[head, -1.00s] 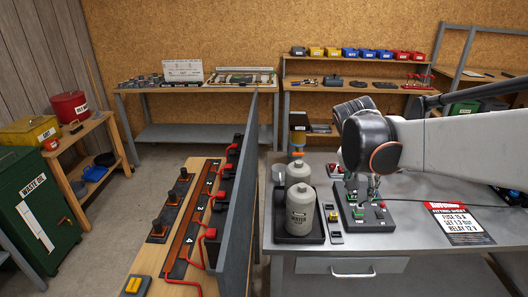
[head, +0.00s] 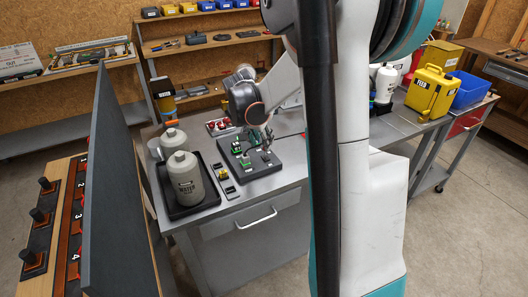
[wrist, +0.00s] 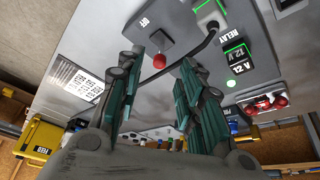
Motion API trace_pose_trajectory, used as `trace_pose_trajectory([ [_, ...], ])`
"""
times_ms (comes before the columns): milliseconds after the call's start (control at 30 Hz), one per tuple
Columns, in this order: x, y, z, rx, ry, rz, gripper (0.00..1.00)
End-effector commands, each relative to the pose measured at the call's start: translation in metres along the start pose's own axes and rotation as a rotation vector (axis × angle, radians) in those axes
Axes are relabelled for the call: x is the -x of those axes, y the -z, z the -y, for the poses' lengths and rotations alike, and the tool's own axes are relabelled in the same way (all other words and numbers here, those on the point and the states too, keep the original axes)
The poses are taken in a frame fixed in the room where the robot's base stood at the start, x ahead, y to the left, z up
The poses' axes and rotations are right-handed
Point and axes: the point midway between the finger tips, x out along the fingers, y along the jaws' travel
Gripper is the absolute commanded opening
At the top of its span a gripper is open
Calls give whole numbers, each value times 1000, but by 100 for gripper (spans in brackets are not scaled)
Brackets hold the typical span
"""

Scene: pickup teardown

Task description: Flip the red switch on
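The red switch (wrist: 159,61) is a red ball tip on a grey plate marked OFF in the wrist view. My gripper (wrist: 161,74) is open, its two green-grey fingers apart with the red tip showing between them near their ends. I cannot tell whether either finger touches it. The dark panel (head: 281,167) lies on the grey bench in the head view, with my gripper (head: 267,140) just above its right part. The switch cannot be made out there.
A black tray (head: 184,211) with grey bottles (head: 184,178) stands left of the panel. Red parts (head: 220,127) lie behind the panel. A tall dark divider (head: 105,190) stands farther left. A yellow case (head: 431,93) is on the right bench.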

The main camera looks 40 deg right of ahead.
Motion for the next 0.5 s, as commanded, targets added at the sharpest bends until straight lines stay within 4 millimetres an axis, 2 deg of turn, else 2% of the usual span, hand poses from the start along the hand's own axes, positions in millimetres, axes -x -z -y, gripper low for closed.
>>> trace_pose_trajectory([
  [33,-13,-1,0,-1,0,0,34],
  [200,-40,-1,0,1,0,0,34],
  [333,-53,0,0,0,0,0,34],
  [500,-60,0,0,1,0,0,34],
])
